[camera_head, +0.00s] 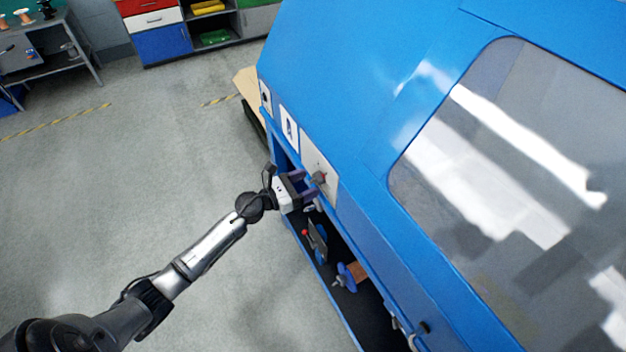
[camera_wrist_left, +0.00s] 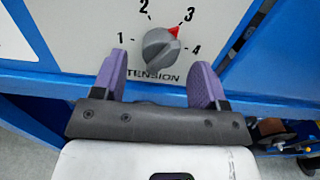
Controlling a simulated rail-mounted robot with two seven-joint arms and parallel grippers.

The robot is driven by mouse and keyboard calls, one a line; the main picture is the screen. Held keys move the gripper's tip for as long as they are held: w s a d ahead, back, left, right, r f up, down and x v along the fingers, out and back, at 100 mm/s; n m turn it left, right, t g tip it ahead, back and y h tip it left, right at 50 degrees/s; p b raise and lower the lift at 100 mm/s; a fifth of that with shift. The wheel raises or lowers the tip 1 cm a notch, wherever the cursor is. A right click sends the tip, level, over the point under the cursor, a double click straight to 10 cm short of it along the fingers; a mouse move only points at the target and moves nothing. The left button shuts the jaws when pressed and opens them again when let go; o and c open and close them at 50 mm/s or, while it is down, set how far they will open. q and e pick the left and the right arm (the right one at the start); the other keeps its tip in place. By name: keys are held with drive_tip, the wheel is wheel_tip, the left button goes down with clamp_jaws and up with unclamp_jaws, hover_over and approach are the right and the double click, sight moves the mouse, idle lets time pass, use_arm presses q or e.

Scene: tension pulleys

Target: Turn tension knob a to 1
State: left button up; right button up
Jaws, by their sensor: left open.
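The tension knob (camera_wrist_left: 160,50) is a grey dial with a red pointer on a white panel (camera_wrist_left: 100,20) marked 1 to 4, with the word TENSION below. Its red pointer is at 3. In the head view the knob (camera_head: 319,179) is small on the side of the blue machine. My left gripper (camera_head: 309,185) is in front of it. In the left wrist view the purple fingers (camera_wrist_left: 160,78) are open, one on each lower side of the knob, and do not grip it. A letter naming the knob is not visible. My right gripper is not in view.
The blue machine (camera_head: 340,60) has a large window at right. Below the panel, an open recess holds a blue knob (camera_head: 347,277) and a red-tipped lever (camera_head: 306,233). Two more white panels (camera_head: 289,128) sit further along.

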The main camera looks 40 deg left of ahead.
use_arm(q)
drive_tip(key=shift+x, duration=1.25)
drive_tip(key=c, duration=0.9)
